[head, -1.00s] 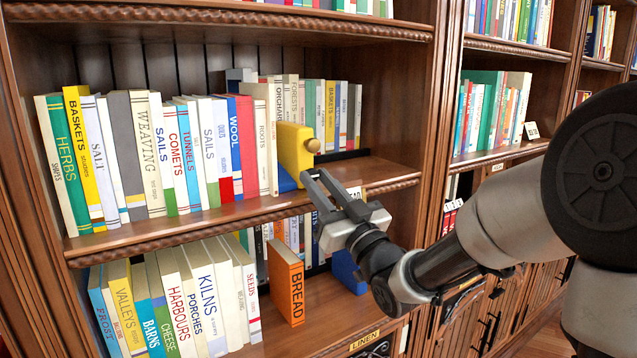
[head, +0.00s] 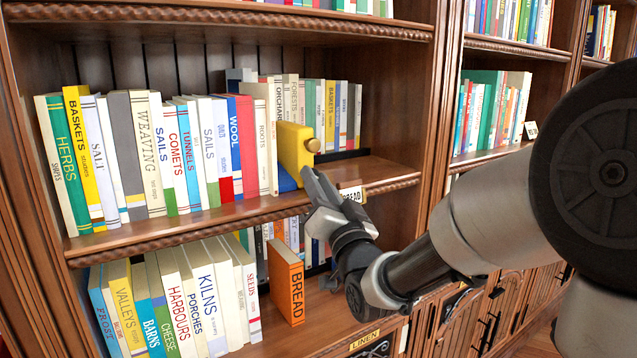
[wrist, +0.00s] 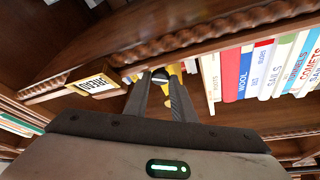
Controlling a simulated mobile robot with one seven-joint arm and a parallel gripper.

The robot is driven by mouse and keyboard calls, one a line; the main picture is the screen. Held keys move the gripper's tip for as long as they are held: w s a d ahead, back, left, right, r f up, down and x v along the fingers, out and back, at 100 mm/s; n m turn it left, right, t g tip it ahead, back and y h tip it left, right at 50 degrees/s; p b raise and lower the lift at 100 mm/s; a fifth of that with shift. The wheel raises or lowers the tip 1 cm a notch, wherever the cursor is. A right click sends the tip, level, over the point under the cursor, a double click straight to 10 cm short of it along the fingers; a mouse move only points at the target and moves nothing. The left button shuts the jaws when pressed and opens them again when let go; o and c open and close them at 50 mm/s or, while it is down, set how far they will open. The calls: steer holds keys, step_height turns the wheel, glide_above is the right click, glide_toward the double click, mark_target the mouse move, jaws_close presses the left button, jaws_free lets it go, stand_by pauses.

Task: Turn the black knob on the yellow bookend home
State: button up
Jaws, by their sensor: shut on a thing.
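The yellow bookend (head: 292,150) stands on the upper shelf at the right end of the front row of books, with a blue foot (head: 286,181) low down. A round brass-coloured knob (head: 313,145) sticks out near its top. My gripper (head: 307,178) reaches up to the bookend's lower front and hides the black knob in the head view. In the wrist view, the black knob (wrist: 160,75), with a pale line across its face, sits between the tips of my gripper (wrist: 160,84), which is shut on it. Part of the yellow bookend (wrist: 176,69) shows behind.
An orange book (head: 286,282) stands on the shelf below.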

steer(key=m+g+h, duration=0.1)
steer(key=m, duration=0.3)
steer(key=m+h, duration=0.2)
steer(key=m, duration=0.3)
steer(key=r+m+g+h+p, duration=0.1)
steer(key=m, duration=0.3)
steer(key=shift+s+a+m+g, duration=0.15)
steer(key=shift+a+m+g, duration=0.15)
steer(key=shift+m, duration=0.1)
steer(key=o, duration=0.7)
steer(key=shift+f, duration=0.1)
steer(key=shift+o, duration=0.2)
steer(key=shift+d, duration=0.1)
